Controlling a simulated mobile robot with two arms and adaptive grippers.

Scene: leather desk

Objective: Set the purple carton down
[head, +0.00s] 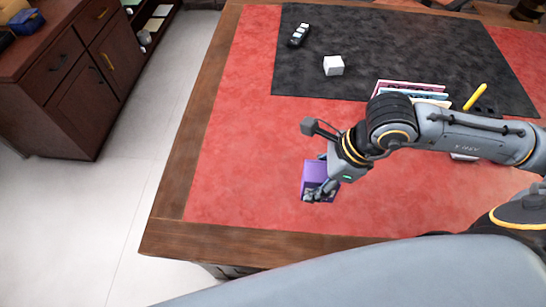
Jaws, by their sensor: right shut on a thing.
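The purple carton (313,170) is over the red leather desk top (240,180), close to the front edge. My right gripper (320,192) is shut on the carton, with its fingers across the carton's near side and partly covering it. I cannot tell from this view whether the carton's underside touches the leather. My left gripper does not show.
A black mat (400,45) covers the back of the desk, with a white cube (333,65) and a dark remote-like object (299,35) on it. Books (412,88) stand behind my right arm, near a yellow stick (475,97). Red leather left of the carton is clear.

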